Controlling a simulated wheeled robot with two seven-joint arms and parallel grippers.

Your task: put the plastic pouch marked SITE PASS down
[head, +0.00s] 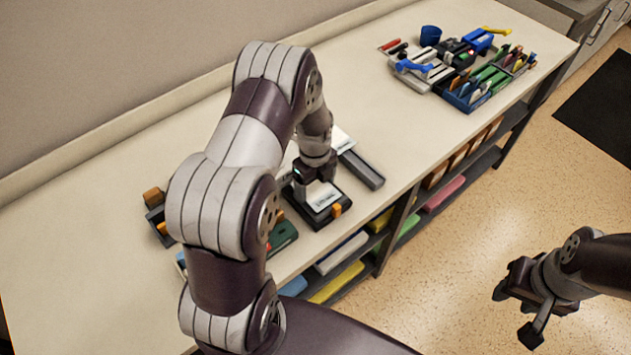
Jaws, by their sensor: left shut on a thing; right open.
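My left gripper (316,185) is low over the counter, pointing down, and shut on a pale flat thing, which I take to be the plastic pouch (323,197). Its small dark print is too small to read here. The pouch is at a dark tray (308,216) with an orange tab near the counter's front edge. I cannot tell whether the pouch rests on the tray or hangs just above it. The gripper and wrist hide part of both. My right gripper (517,307) is open and empty, out over the floor to the right of the counter.
A grey bar-shaped thing (362,170) lies right of the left gripper. A green item (283,235) and a dark box with orange blocks (157,215) are partly behind my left arm. Coloured tools and trays (468,92) crowd the far end. Mid-counter (400,130) is clear.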

